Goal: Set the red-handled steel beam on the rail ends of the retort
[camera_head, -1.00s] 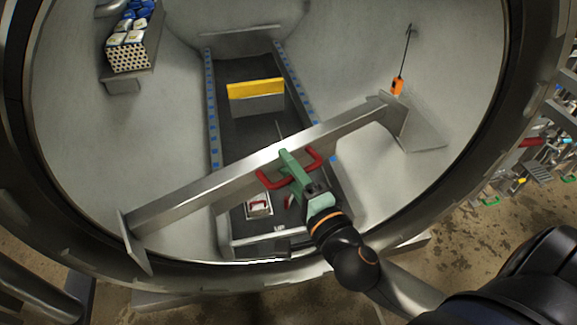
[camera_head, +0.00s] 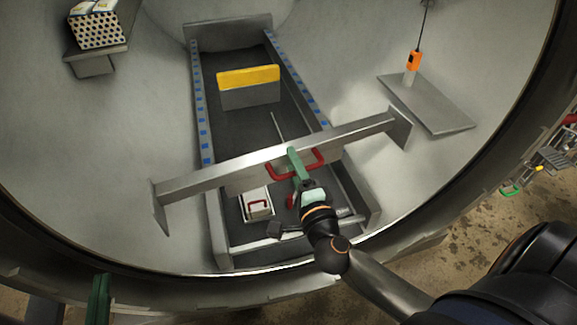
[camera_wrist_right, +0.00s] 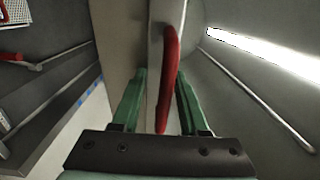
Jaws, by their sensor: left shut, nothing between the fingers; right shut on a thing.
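The steel beam (camera_head: 225,175) with red handles and flat end plates hangs across the retort opening, slightly tilted, right end higher in the head view. My right gripper (camera_head: 296,163) is shut on a red handle (camera_head: 318,163) near the beam's middle. The handle also shows between the green fingers in the right wrist view (camera_wrist_right: 170,70). The left rail (camera_head: 201,110) and right rail (camera_head: 300,85), with blue marks, run into the retort below the beam. Whether the beam touches them cannot be told. My left gripper (camera_head: 99,298) is shut and empty at the lower left, partly in view.
A yellow-topped block (camera_head: 249,78) stands between the rails. A small box with a red handle (camera_head: 257,204) lies near the front. A perforated box (camera_head: 97,32) sits on the left shelf.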

